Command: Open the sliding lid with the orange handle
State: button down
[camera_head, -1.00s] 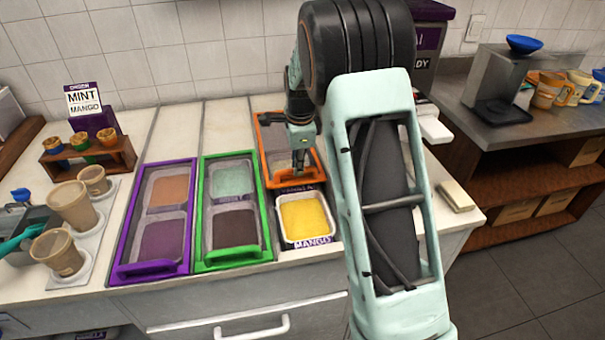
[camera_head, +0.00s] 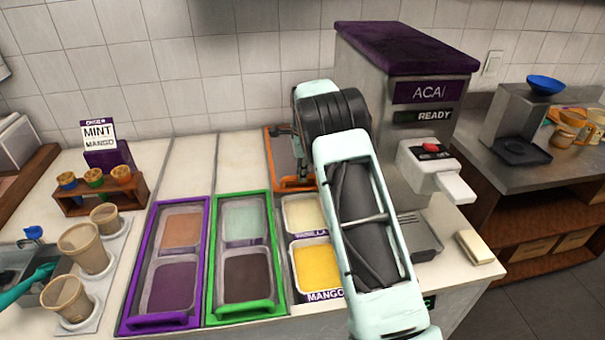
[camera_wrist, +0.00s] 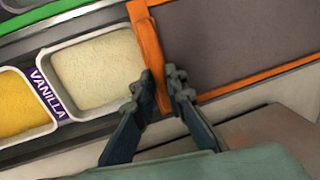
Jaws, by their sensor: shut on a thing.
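The sliding lid with the orange handle (camera_head: 283,150) is pushed back toward the wall in the head view, partly hidden by my arm. In the wrist view its orange handle (camera_wrist: 148,45) runs between my fingertips, with the grey lid panel (camera_wrist: 235,40) to the right. My gripper (camera_wrist: 163,85) is shut on the orange handle. In the head view the gripper is mostly hidden behind my arm. The vanilla tub (camera_wrist: 98,70) and the mango tub (camera_head: 316,265) are both uncovered; the vanilla tub also shows in the head view (camera_head: 302,214).
The purple-framed lid (camera_head: 168,262) and green-framed lid (camera_head: 242,255) cover tubs to the left. The acai machine (camera_head: 405,95) stands close on the right of my arm. Cups (camera_head: 85,248) and a cone rack (camera_head: 97,190) stand at the left.

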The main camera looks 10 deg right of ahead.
dwell(0.3)
jog(key=c, duration=2)
grip_release()
jog(key=shift+o, duration=0.2)
jog(key=shift+r, duration=0.1)
notch_tip(320, 180, up, 12)
jog(key=s, duration=0.2)
jog(key=shift+s, duration=0.15)
jog(key=shift+f, duration=0.2)
